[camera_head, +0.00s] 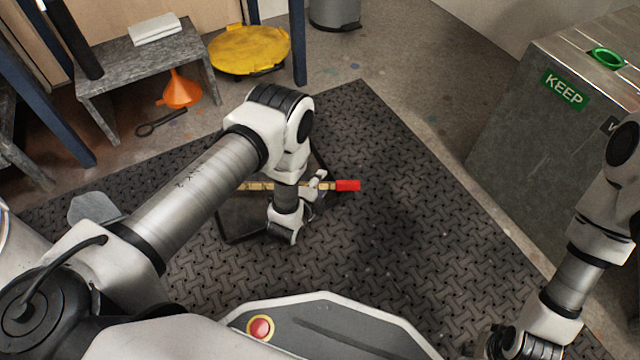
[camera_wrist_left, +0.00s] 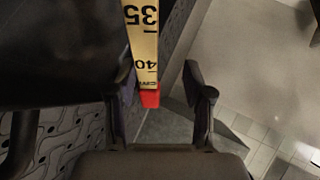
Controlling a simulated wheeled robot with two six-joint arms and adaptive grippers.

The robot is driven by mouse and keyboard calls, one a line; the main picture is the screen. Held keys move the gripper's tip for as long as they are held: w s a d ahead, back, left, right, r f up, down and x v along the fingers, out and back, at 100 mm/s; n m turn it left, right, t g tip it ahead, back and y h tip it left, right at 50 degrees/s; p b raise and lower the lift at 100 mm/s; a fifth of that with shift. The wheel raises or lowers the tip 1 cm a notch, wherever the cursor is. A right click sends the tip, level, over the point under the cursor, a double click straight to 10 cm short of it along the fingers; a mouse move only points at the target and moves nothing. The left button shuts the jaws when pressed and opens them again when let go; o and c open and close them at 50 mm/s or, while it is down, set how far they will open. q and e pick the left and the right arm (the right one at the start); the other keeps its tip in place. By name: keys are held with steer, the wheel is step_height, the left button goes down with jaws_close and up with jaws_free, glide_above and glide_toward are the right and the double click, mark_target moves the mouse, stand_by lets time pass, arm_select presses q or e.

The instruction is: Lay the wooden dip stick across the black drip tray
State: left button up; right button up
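The wooden dip stick (camera_head: 324,186) is pale with a red end (camera_head: 347,185). In the head view it lies sideways over the black drip tray (camera_head: 240,222), its middle hidden behind my left wrist. I cannot tell whether it touches the tray. My left gripper (camera_head: 316,190) is over the tray's right side, close to the red end. In the left wrist view its fingers (camera_wrist_left: 163,92) are apart, with the stick's numbered end (camera_wrist_left: 144,50) showing between them, nearer the left finger. My right gripper (camera_head: 502,345) is at the bottom right, partly cut off, its fingers unclear.
The tray is on a dark patterned mat (camera_head: 400,240), clear to the right. A metal box labelled KEEP (camera_head: 530,140) stands at right. A grey bench (camera_head: 145,60), orange funnel (camera_head: 181,90) and yellow lid (camera_head: 249,48) are at the back left.

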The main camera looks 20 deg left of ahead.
arm_select(q)
steer(key=shift+s, duration=0.1)
steer(key=v, duration=1.2)
